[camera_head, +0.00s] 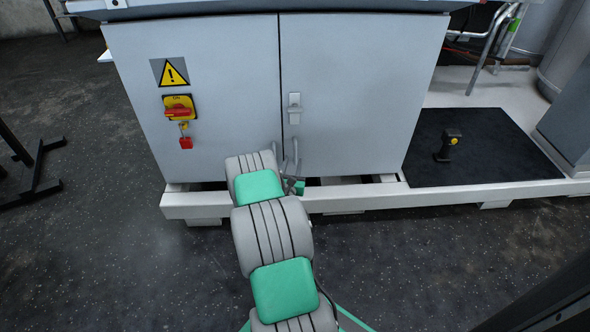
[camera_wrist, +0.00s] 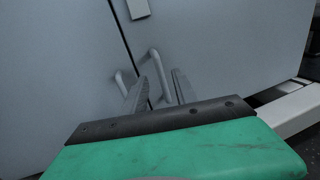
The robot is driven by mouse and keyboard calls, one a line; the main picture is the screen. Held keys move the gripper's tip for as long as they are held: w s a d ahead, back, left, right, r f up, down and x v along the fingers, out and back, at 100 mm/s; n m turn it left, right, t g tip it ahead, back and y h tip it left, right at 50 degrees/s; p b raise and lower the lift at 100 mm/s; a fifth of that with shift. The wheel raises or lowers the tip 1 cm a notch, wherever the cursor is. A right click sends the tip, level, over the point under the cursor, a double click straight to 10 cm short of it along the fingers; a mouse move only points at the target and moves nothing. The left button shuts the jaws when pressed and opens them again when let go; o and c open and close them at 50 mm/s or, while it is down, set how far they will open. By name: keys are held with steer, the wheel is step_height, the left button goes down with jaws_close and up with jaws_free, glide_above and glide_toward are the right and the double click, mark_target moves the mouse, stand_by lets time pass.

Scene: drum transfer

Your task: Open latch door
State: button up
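A light grey cabinet has two doors meeting at a dark vertical seam. A small pale latch (camera_head: 294,108) sits on the right door (camera_head: 355,85), just right of the seam. It also shows in the wrist view, cut by the top edge (camera_wrist: 138,9). Below it, two bent grey bars that look like handles flank the seam, the left bar (camera_wrist: 121,78) and the right bar (camera_wrist: 155,53). My gripper (camera_wrist: 160,78) is below the latch, with its fingers apart. The right bar appears between the fingers; contact cannot be told. In the head view my arm partly hides the gripper.
The left door (camera_head: 215,60) carries a yellow warning sign (camera_head: 170,72) and a red-yellow switch (camera_head: 178,108) with a red padlock (camera_head: 186,143). A white base rail (camera_head: 400,198) juts out below the doors. A hand tool (camera_head: 447,145) stands on a black mat (camera_head: 490,165). Floor in front is clear.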

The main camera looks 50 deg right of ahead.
mark_target(295, 152)
steer(key=shift+n, duration=0.3)
steer(key=b+x, duration=0.1)
steer(key=x, duration=0.6)
steer(key=shift+w+d+f, duration=0.15)
steer(key=shift+w+d, duration=0.1)
steer(key=shift+c, duration=0.3)
jaws_close()
stand_by(0.5)
